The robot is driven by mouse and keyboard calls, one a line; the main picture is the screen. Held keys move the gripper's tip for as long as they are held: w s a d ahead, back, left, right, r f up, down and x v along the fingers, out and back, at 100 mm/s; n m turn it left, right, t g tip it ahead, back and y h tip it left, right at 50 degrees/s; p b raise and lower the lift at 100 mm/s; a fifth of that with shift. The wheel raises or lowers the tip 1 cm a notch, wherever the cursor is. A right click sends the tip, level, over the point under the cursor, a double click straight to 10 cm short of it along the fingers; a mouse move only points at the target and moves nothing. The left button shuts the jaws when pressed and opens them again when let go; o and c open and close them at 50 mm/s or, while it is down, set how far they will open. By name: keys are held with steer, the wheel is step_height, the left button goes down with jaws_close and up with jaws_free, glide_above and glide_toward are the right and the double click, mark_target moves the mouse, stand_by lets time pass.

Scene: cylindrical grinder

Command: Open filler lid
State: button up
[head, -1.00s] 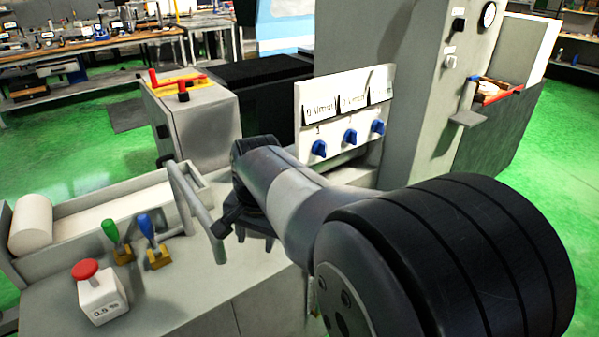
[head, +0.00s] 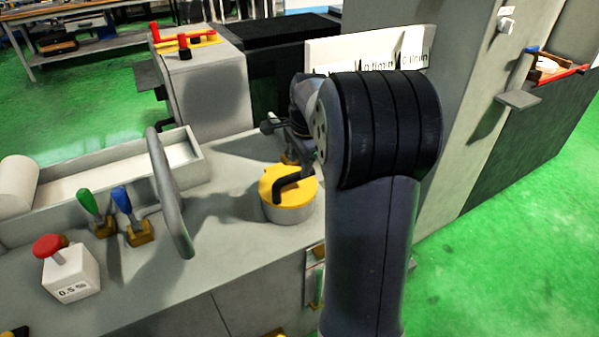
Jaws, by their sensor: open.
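The filler lid (head: 272,181) is a round yellow cap on a short grey cylindrical neck (head: 290,214) on the machine's top. It appears seated flat on the neck. A dark bent bar (head: 292,186) lies across the lid in the picture; I cannot tell whether it is the lid's handle or a part of my gripper. My gripper (head: 287,132) shows just above and behind the lid, partly hidden by my arm. It is open, and nothing is seen held in it. Any contact with the lid is hidden.
A grey curved bar (head: 168,192) rises left of the lid. Green (head: 90,203) and blue levers (head: 122,200) and a red-topped button box (head: 68,272) stand further left. The grey top between bar and lid is clear.

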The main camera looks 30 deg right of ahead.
mark_target(298, 173)
steer(key=shift+w+f, duration=0.2)
steer(key=shift+f, duration=0.75)
steer(key=shift+w+f, duration=0.15)
steer(key=shift+f, duration=0.75)
steer(key=shift+c, duration=0.4)
jaws_close()
